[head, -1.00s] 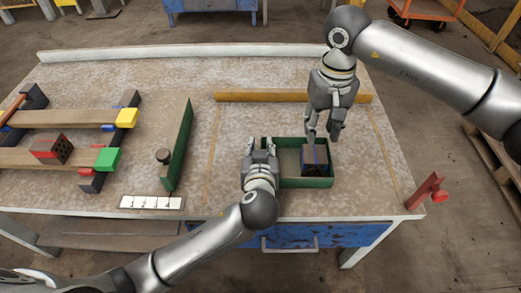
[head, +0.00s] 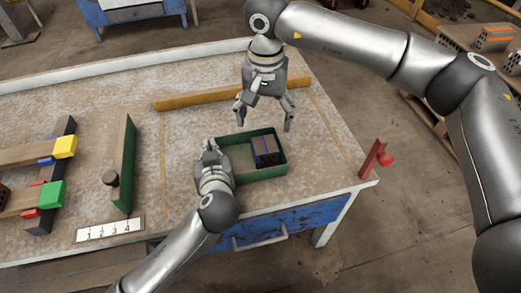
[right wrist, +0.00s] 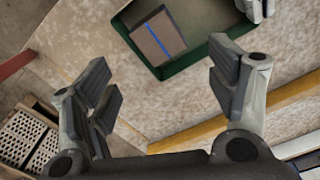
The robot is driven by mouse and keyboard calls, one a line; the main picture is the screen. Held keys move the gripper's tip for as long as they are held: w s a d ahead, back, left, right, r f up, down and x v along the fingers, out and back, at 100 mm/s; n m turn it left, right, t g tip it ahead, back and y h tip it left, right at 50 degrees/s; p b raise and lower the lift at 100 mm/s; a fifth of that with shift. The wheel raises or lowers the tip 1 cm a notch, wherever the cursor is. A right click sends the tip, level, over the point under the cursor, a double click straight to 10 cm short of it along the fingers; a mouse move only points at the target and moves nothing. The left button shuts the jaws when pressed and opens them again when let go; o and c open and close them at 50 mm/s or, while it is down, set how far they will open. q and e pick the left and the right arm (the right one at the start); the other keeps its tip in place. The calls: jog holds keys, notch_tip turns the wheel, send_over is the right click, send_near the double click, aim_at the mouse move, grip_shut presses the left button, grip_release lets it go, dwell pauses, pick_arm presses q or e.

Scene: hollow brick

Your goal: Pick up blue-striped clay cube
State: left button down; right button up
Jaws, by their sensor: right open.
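The clay cube with a blue stripe (head: 265,151) sits in the right part of a green tray (head: 262,176) on the table. In the right wrist view the cube (right wrist: 152,44) shows a brown face crossed by one blue line. My right gripper (head: 264,121) is open and empty, above and slightly behind the cube. Its spread fingers (right wrist: 162,82) are apart from the cube. My left gripper (head: 209,152) is at the tray's left wall. Its fingertips are too small and hidden to show whether they grip the rim.
A yellow wooden strip (head: 212,95) lies behind the tray. A green upright board (head: 124,165) and a rack with yellow and green blocks (head: 64,148) stand left. A red clamp (head: 373,158) is at the right table corner. Perforated bricks (right wrist: 18,138) lie beyond the table.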

aim_at(265, 144)
notch_tip(265, 144, down, 5)
jog(key=m, duration=1.3)
jog(key=shift+a+f+m, duration=0.15)
jog(key=shift+f+m, duration=0.05)
jog(key=shift+m, duration=0.1)
jog(key=shift+d+f, duration=0.15)
jog(key=shift+f, duration=1.2)
jog(key=shift+d+f, duration=0.1)
jog(key=shift+f, duration=1.2)
jog(key=c, duration=1.1)
